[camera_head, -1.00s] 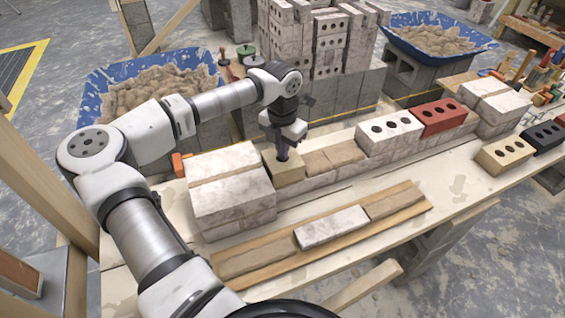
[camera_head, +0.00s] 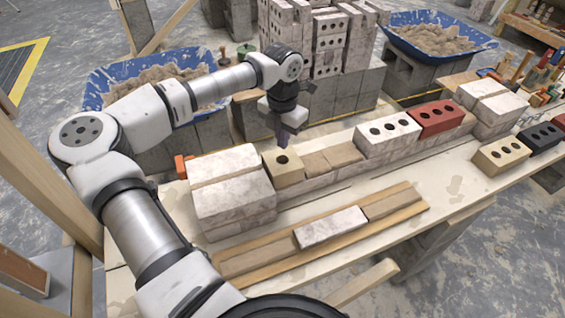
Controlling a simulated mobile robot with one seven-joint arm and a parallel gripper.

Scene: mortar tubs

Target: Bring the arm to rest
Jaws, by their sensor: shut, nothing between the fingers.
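My arm reaches in from the lower left, bends at the elbow and points its end down over the bench. My gripper (camera_head: 284,143) is shut and empty, just above and behind a small tan brick with one hole (camera_head: 284,167). It looks apart from that brick. The tan brick sits at the left end of the low brick course, against a stack of large pale blocks (camera_head: 232,190). The fingertips are small and dark in this view.
The course carries a white holed brick (camera_head: 388,134) and a red brick (camera_head: 437,117). A wooden board (camera_head: 240,263) bears a pale brick (camera_head: 331,228) in front. Tall brick stacks (camera_head: 330,45) and mortar tubs (camera_head: 97,93) stand behind.

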